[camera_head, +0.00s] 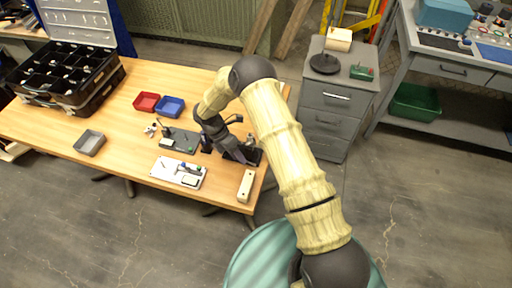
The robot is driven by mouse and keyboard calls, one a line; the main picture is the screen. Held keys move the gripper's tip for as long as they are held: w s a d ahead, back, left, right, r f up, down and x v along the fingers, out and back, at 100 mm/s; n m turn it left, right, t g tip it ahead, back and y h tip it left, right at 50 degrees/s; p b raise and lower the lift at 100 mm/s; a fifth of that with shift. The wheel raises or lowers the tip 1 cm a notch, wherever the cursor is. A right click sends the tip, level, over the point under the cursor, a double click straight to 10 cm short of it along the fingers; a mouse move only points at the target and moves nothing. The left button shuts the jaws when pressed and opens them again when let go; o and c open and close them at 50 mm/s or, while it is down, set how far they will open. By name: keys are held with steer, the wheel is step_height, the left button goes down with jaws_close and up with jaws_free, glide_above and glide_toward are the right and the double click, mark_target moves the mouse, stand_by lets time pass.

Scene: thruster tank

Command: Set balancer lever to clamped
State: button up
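My gripper (238,152) is low over the right part of the wooden table, pointing down and to the right. It is at or just above a small dark device (255,156) near the table's right edge; contact cannot be told. My arm and gripper hide much of that device. A dark grey plate (181,141) with small upright parts lies left of my gripper. Which part is the balancer lever is too small to tell. The gripper's fingers are too small and dark to tell open from shut.
A white fixture board (165,174) and a cream block (246,186) lie near the table's front edge. Red (147,102) and blue (170,106) trays, a grey tray (90,142) and a black compartment case (106,82) stand left. A grey drawer cabinet (335,119) stands right.

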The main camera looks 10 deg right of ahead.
steer(key=shift+w+d+r+t+y+p, duration=0.1)
steer(key=shift+d+r+t+y+p, duration=0.2)
steer(key=shift+d+r+y+p, duration=0.3)
steer(key=shift+s+d+r+t+y+p, duration=0.2)
steer(key=shift+r+t+y+p, duration=0.1)
steer(key=shift+y, duration=0.3)
steer(key=shift+s+d+r+t+y+p, duration=0.2)
steer(key=shift+t+y, duration=0.1)
steer(key=shift+y, duration=0.3)
step_height(320, 180, up, 17)
steer(key=w+a+b, duration=0.2)
steer(key=w, duration=0.1)
steer(key=s+d+f+m+t+y, duration=0.1)
steer(key=s+d+f+m+y, duration=0.1)
steer(key=d+m, duration=0.3)
steer(key=s+d+f+m+t+y+p, duration=0.1)
steer(key=d+m+y, duration=0.4)
steer(key=m, duration=0.9)
steer(key=s+d+f+m+t+y+p, duration=0.1)
steer(key=s+d+f+m+y, duration=0.2)
steer(key=d+m, duration=0.4)
steer(key=f+m+y, duration=0.1)
steer(key=m, duration=0.2)
steer(key=shift+d+f, duration=0.15)
steer(key=shift+f, duration=0.1)
steer(key=shift+s, duration=0.1)
